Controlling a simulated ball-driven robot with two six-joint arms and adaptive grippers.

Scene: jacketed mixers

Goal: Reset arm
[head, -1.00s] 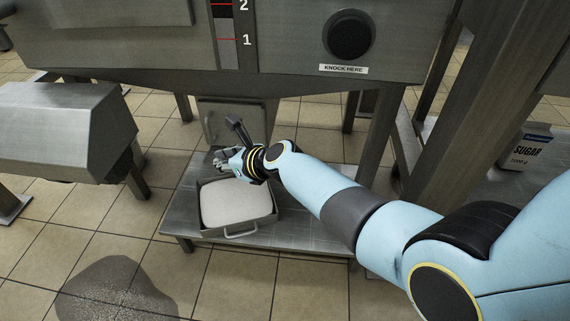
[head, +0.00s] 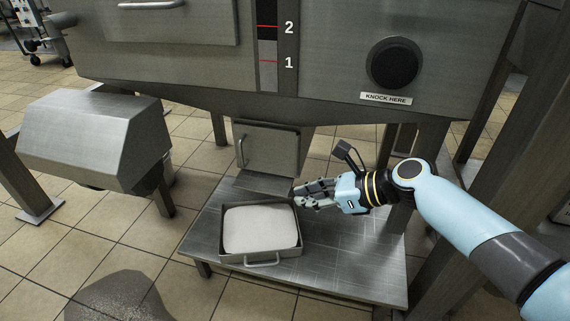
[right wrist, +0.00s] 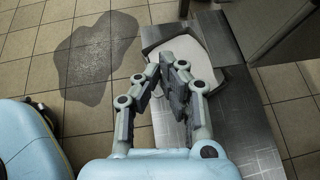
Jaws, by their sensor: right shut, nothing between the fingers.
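My right arm comes in from the right in the head view. Its gripper (head: 312,194) is shut and empty, above the low metal platform and just right of a metal pan. The pan (head: 273,260) holds white material (head: 260,229) and stands on the platform. In the right wrist view my right gripper (right wrist: 172,68) has its fingers together, with the white material (right wrist: 186,62) showing behind them. My left gripper is in neither view.
The low platform (head: 345,262) stands under a large steel mixer (head: 330,70) with a round black "KNOCK HERE" pad (head: 394,63). A small hatch (head: 268,150) with a handle is behind the pan. A steel housing (head: 95,138) juts out at left. A dark wet patch (head: 120,297) lies on the tiles.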

